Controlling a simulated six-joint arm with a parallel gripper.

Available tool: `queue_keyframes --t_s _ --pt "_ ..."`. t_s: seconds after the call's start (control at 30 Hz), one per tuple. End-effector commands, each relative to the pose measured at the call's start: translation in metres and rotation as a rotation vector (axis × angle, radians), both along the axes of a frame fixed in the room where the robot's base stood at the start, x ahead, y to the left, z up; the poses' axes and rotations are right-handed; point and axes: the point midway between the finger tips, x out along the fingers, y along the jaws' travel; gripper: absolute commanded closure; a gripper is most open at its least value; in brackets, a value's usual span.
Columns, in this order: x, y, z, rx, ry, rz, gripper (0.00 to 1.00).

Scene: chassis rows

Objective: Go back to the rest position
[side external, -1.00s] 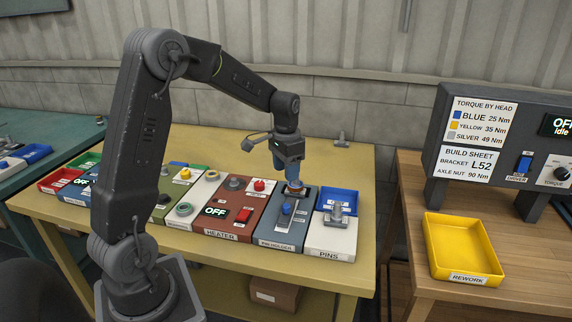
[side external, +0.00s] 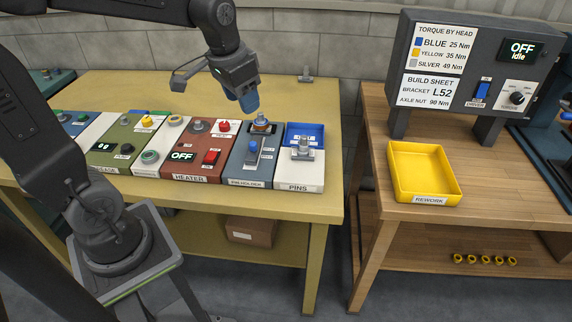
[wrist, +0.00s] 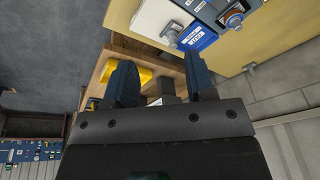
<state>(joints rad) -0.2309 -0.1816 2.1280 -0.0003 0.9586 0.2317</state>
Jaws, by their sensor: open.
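My gripper (side external: 248,104) hangs above the yellow table, up and left of the pin holder (side external: 247,172). Its blue fingers are tilted and nothing shows between them. In the wrist view, the two fingers of my gripper (wrist: 162,72) are apart and empty. A metal part with an orange ring (side external: 261,124) stands at the back of the pin holder, below and apart from the fingers. It also seems to show as a round metal part (wrist: 234,20) in the wrist view.
The pins station (side external: 312,174) with a blue bin is right of the pin holder, and the heater (side external: 188,157) is left. A yellow rework tray (side external: 424,172) and a torque panel (side external: 470,65) occupy the wooden bench. A small fixture (side external: 305,74) stands at the table's back edge.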

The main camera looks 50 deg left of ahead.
Motion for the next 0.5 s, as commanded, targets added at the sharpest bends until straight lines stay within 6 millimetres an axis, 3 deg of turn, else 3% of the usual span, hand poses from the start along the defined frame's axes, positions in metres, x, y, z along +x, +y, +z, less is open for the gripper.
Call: queue_keyframes --t_s 0.1,0.3,0.5 --pt "-0.038 -0.030 0.013 -0.003 -0.086 -0.009 0.50" --pt "-0.090 -0.061 0.016 -0.028 -0.200 -0.013 0.50" --pt "-0.115 -0.073 0.012 -0.050 -0.255 -0.013 0.50"
